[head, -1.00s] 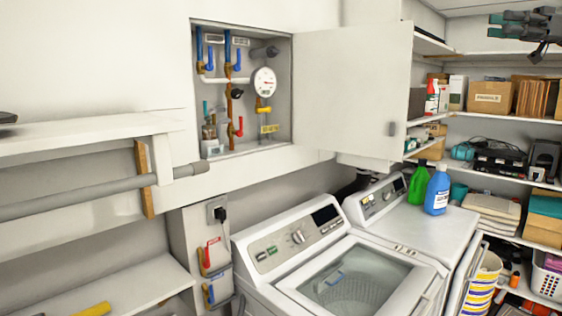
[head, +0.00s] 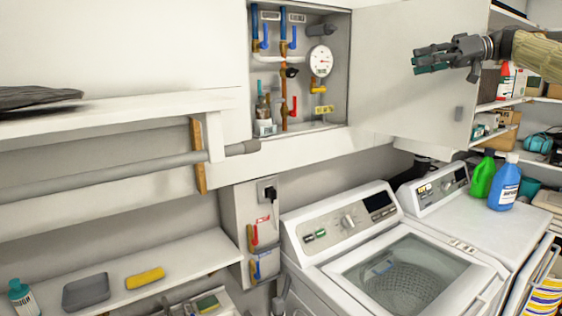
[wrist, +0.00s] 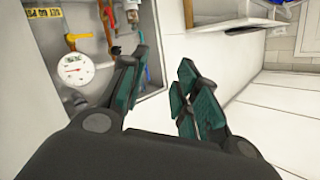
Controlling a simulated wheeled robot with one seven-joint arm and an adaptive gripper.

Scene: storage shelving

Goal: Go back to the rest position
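My gripper (head: 418,60) is at the upper right of the head view, in front of the open white cabinet door (head: 400,90). Its dark fingers with green pads point left. In the wrist view my gripper (wrist: 163,65) has its fingers apart with nothing between them. Beyond the fingers, the wrist view shows the open wall cabinet with its round gauge (wrist: 76,69). The head view also shows the gauge (head: 320,61), with pipes and coloured valves beside it.
A washer (head: 345,225) and the machine beside it stand below the cabinet. A green bottle (head: 483,176) and a blue bottle (head: 505,186) stand on the right machine. A shelf (head: 190,262) at the lower left holds a yellow item (head: 145,278).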

